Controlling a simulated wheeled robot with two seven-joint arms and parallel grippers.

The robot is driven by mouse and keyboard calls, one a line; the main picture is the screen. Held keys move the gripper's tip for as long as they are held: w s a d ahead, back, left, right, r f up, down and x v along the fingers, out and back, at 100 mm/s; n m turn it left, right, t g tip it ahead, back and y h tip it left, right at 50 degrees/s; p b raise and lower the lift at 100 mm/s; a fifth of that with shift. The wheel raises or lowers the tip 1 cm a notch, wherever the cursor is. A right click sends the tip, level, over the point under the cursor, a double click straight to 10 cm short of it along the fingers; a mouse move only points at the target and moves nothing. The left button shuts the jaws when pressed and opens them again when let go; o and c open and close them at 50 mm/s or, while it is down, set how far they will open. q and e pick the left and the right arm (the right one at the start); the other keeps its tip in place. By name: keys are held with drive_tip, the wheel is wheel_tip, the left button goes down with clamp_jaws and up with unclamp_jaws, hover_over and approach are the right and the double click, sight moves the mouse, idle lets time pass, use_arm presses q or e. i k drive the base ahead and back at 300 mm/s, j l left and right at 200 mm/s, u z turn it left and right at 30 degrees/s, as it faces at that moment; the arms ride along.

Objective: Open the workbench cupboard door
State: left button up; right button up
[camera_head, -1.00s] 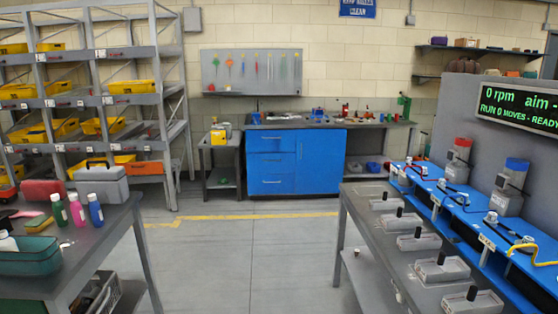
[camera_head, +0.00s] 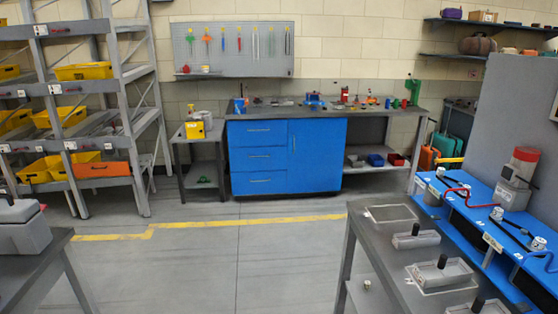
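The workbench (camera_head: 380,113) stands against the far wall with a blue cabinet under its top. The blue cupboard door (camera_head: 318,158) is the right half of that cabinet and looks shut. A thin upright handle (camera_head: 294,145) shows near the door's left edge. Three blue drawers (camera_head: 258,158) with horizontal handles are to the left of the door. Neither of my grippers is in view.
Clear floor (camera_head: 230,262) with a yellow line lies before the workbench. A grey table with trays (camera_head: 375,235) and the blue conveyor (camera_head: 480,215) stand at right. A grey table (camera_head: 45,265) is at lower left. A small side table (camera_head: 200,160) stands left of the cabinet.

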sight(316, 146)
drive_tip(key=i, duration=4.75)
